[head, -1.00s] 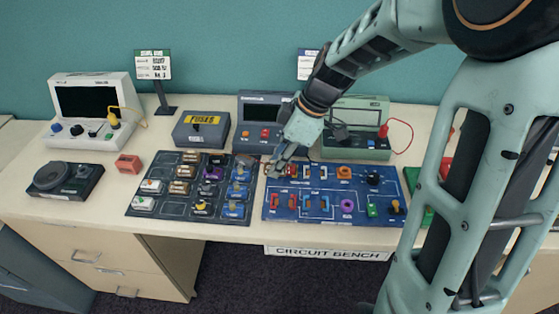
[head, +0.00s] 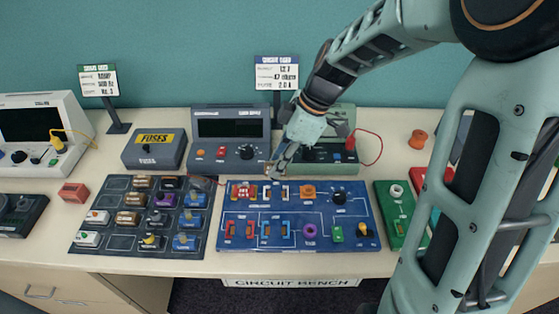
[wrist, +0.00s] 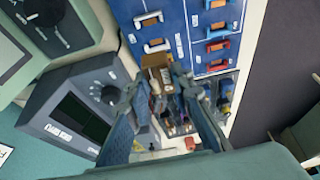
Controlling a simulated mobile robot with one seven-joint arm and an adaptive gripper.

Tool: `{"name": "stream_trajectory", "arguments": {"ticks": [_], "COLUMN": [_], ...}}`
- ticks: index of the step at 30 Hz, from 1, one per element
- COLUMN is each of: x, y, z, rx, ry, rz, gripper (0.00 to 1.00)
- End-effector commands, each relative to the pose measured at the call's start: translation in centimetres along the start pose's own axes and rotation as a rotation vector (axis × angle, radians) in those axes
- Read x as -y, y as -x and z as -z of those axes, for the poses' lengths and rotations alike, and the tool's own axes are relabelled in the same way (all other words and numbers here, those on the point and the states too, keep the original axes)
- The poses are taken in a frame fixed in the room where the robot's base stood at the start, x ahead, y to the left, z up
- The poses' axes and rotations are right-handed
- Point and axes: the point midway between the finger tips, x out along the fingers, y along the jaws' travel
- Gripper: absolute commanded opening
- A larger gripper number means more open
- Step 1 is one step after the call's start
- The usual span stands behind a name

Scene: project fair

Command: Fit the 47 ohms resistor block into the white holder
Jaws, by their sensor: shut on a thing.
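My gripper (head: 277,168) hangs over the back edge of the blue circuit board, left of its middle. In the wrist view my gripper (wrist: 156,85) is shut on a brown block (wrist: 154,62), taken to be the 47 ohms resistor block; its marking cannot be read. In the head view the block is too small to make out. The block appears apart from both.
The blue board (head: 270,215) carries red, blue and orange holders and knobs. A dark tray (head: 118,190) of several blocks lies left of it. A grey meter (head: 230,128) and a green meter (head: 330,150) stand behind. A fuses box (head: 153,150) stands back left.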

Motion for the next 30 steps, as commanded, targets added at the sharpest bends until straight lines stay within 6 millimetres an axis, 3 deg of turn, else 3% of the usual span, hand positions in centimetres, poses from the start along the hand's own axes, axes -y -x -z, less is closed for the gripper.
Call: {"name": "stream_trajectory", "arguments": {"ticks": [11,30], "x": [0.0,0.0], "y": [-1.4,-6.8], "z": [-0.6,-2.8], "rx": [0.000,0.000], "ry": [0.002,0.002], "rz": [0.002,0.000], "gripper": [0.00,0.00]}}
